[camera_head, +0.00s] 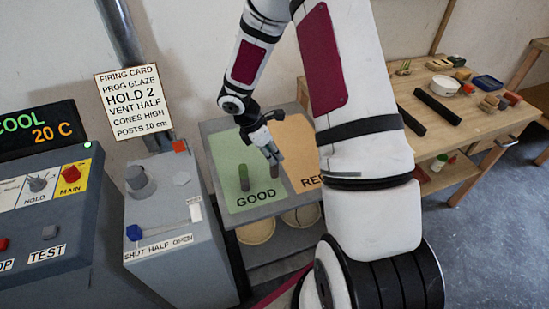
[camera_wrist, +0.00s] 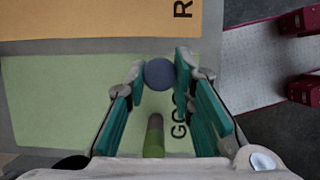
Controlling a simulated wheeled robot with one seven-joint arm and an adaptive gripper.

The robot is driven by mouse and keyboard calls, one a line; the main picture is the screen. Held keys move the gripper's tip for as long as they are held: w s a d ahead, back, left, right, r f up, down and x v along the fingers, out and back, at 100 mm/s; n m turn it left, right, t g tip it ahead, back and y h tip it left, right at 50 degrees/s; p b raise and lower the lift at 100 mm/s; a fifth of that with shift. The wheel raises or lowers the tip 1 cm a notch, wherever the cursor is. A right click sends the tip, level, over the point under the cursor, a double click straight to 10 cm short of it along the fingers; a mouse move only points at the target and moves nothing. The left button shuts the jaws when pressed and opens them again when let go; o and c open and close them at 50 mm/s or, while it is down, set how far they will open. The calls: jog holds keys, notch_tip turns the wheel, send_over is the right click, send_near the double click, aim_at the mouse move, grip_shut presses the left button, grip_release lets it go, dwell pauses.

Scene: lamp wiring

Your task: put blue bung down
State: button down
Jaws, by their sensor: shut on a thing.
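My gripper (camera_head: 271,154) is over the right part of the green GOOD area (camera_head: 228,153) of the sorting table. In the wrist view, its fingertips (camera_wrist: 162,74) are shut on the blue bung (camera_wrist: 159,75), whose round dark blue top shows between them. In the head view, the bung (camera_head: 277,179) shows dark and upright below the fingers, close to the border with the orange area (camera_head: 299,157). I cannot tell whether its foot touches the surface. A green bung (camera_head: 244,177) stands upright on the green area, and it also shows in the wrist view (camera_wrist: 153,138), between the finger bases.
The orange area lies beside the green one, with its word partly hidden by my arm. Round containers (camera_head: 256,231) sit on the shelf below. A grey control cabinet (camera_head: 165,225) stands left, and a wooden workbench (camera_head: 460,110) right. The green area's left part is clear.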

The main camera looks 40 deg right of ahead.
jog(key=shift+w+d+f, duration=0.1)
jog(key=shift+w+d, duration=0.2)
jog(key=shift+d, duration=0.35)
jog(key=shift+a+f+p, duration=0.15)
jog(key=shift+f+p, duration=0.2)
jog(key=shift+f, duration=1.35)
jog(key=c, duration=1.4)
grip_release()
jog(key=shift+o, duration=0.2)
jog(key=s+a+r+m+b, duration=0.1)
jog(key=a+r+m, duration=0.15)
jog(key=r, duration=0.75)
jog(key=s+a+r+m, duration=0.1)
jog(key=a+r, duration=0.3)
jog(key=r, duration=0.6)
jog(key=s+a+r+m+t+y, duration=0.2)
jog(key=s+a+r+m, duration=0.3)
jog(key=s+r, duration=0.3)
jog(key=s+a+r+m+t+y, duration=0.2)
jog(key=s+a+r+m+t, duration=0.2)
jog(key=s+a+r+m, duration=0.2)
jog(key=s+r, duration=0.2)
jog(key=s, duration=0.2)
jog(key=shift+s+t, duration=0.4)
